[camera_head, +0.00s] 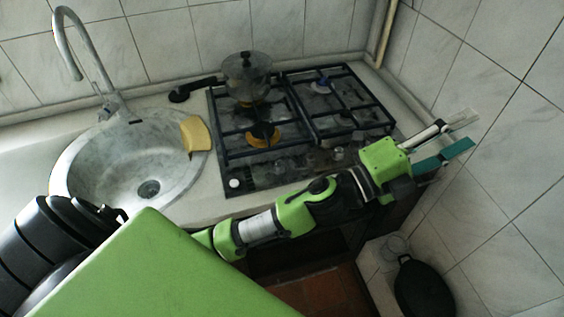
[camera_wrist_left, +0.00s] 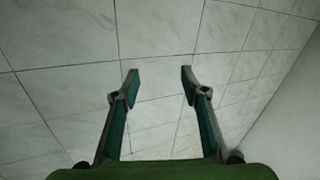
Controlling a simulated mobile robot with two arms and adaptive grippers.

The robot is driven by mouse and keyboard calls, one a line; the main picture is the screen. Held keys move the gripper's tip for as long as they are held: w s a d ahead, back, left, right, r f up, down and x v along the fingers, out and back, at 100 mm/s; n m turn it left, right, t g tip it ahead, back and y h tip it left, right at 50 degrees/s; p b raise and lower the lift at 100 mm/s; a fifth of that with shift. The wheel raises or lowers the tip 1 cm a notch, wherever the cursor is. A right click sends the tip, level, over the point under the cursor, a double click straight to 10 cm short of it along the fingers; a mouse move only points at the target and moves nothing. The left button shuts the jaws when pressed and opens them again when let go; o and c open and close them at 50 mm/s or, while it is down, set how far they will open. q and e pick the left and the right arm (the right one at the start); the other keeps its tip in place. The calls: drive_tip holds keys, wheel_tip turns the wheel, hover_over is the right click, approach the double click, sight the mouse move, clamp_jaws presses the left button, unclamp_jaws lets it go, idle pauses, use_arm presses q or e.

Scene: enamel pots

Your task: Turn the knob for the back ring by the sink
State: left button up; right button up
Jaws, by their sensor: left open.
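The gas stove (camera_head: 236,165) stands right of the sink. A row of knobs runs along its front edge: a white knob (camera_head: 234,183) at the left end, then dim, pale ones (camera_head: 338,153) further right. I cannot tell which one belongs to the back ring by the sink. That ring is hidden under a see-through pot (camera_head: 247,78) with a dark handle. My left arm crosses in front of the stove. My left gripper (camera_head: 457,138) is open and empty, right of the stove by the tiled wall. In the left wrist view its two fingers (camera_wrist_left: 160,74) stand apart before bare tiles.
The round sink (camera_head: 85,165) with its tall tap (camera_head: 85,45) is at the left, with a yellow sponge (camera_head: 195,134) on its right rim. Black grates (camera_head: 318,100) cover the stove. A dark pan (camera_head: 423,287) is low at the right. The right wall is close to my left gripper.

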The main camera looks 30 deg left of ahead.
use_arm(q)
drive_tip(key=s+d+m+g+h, duration=0.6)
drive_tip(key=s+d+m+g, duration=0.4)
drive_tip(key=m+g, duration=0.6)
drive_tip(key=m+g+y, duration=0.2)
drive_tip(key=m+y, duration=1.1)
drive_tip(key=y, duration=1.2)
approach(281, 163)
drive_tip(key=x, duration=0.9)
drive_tip(key=shift+s+a+f, duration=0.1)
drive_tip(key=shift+f, duration=0.2)
